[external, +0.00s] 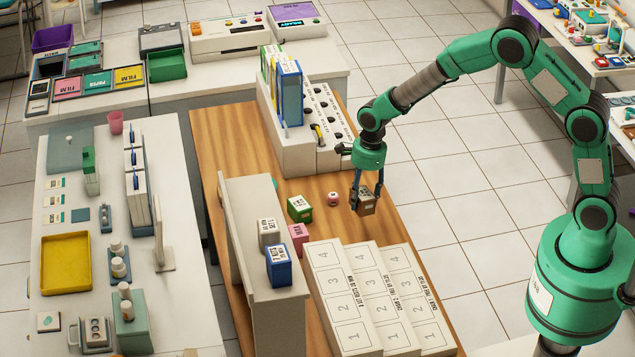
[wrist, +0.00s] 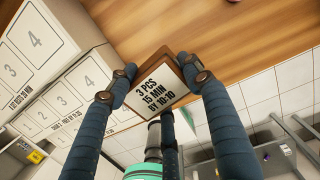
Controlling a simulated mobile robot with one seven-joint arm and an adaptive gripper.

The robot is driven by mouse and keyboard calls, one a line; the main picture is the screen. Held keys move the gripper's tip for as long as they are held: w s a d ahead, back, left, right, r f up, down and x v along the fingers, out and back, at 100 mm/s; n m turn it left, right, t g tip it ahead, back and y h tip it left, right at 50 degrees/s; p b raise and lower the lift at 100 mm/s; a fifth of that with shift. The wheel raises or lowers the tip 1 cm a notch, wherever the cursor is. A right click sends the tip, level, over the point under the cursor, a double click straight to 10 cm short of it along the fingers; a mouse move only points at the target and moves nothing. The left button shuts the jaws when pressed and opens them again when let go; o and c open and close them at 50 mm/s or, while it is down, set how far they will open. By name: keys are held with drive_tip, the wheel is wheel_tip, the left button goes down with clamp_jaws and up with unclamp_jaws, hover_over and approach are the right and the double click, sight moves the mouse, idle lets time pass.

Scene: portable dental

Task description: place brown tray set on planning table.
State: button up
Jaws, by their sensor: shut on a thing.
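The brown tray set (external: 367,207) is a small brown block with a pale printed label. My gripper (external: 367,195) is shut on it, with one finger on each side. In the wrist view the block (wrist: 158,92) sits between the fingertips, its label reading "3 PCS 15 MIN BY 10:10". The wooden-topped table (external: 408,265), apparently the planning table, lies below and behind the block, which is near the table's right edge. I cannot tell whether the block touches the wood.
White boards numbered 1 to 4 (external: 340,300) lie at the table's front. Green (external: 299,209) and pink (external: 298,236) blocks and a small red-and-white item (external: 333,199) are to the left. A grey shelf (external: 262,300) carries grey (external: 269,233) and blue (external: 279,268) blocks. A binder rack (external: 300,150) stands behind.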

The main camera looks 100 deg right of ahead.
drive_tip(key=shift+m+g, duration=0.3)
drive_tip(key=shift+m, duration=0.1)
drive_tip(key=w+a+r+p, duration=0.3)
drive_tip(key=w+a+r, duration=0.1)
drive_tip(key=a+r, duration=0.1)
drive_tip(key=w+a+r+p, duration=0.2)
drive_tip(key=w+a+r, duration=0.2)
drive_tip(key=a+r, duration=0.1)
drive_tip(key=w+a+r+p, duration=0.3)
drive_tip(key=w+a+r, duration=0.1)
drive_tip(key=r, duration=0.3)
drive_tip(key=shift+w+a+r+p, duration=0.25)
drive_tip(key=shift+w+a+p, duration=0.1)
drive_tip(key=shift+a, duration=0.1)
drive_tip(key=shift+m, duration=0.4)
drive_tip(key=w+a+r+p, duration=0.2)
drive_tip(key=a+r, duration=0.2)
drive_tip(key=a, duration=0.1)
drive_tip(key=w+a+r+p, duration=0.2)
drive_tip(key=a+r, duration=0.3)
drive_tip(key=w+a+r+p, duration=0.2)
drive_tip(key=a+r, duration=0.2)
drive_tip(key=shift+w+a+r, duration=0.2)
drive_tip(key=shift+a+r, duration=0.2)
drive_tip(key=shift+w, duration=0.15)
drive_tip(key=p, duration=0.3)
hover_over(260, 215)
drive_tip(key=shift+a+f, duration=0.1)
drive_tip(key=shift+f, duration=0.6)
drive_tip(key=shift+f, duration=0.15)
